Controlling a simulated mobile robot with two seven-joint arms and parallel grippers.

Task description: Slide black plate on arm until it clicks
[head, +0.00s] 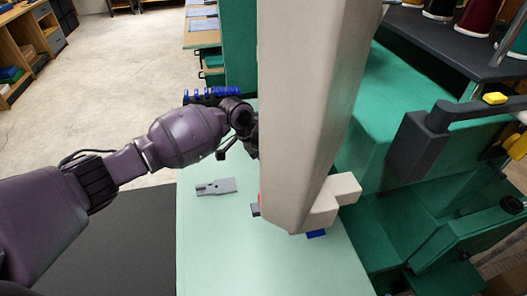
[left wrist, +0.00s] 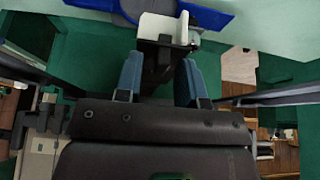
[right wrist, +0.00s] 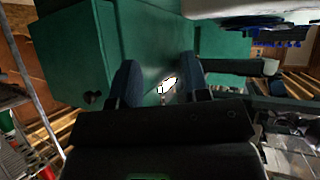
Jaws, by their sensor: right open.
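My left gripper (left wrist: 159,85) has its two blue fingers on either side of a dark piece, which looks like the black plate (left wrist: 157,62). It appears held, seen nearly edge-on. A white block (left wrist: 165,28) shows just beyond it; I cannot tell whether they touch. In the head view my left arm reaches in from the left, and its fingers are hidden behind a beige machine body (head: 305,100). A cream block (head: 338,190) juts from that body's lower end. My right gripper (right wrist: 160,85) is open and empty in front of a green housing (right wrist: 90,50). It is not visible in the head view.
A flat grey forked part (head: 216,187) lies on the pale green tabletop (head: 215,250), left of the beige body. A dark bracket with a yellow knob (head: 495,98) stands at the right. Thread spools (head: 475,18) stand at the top right.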

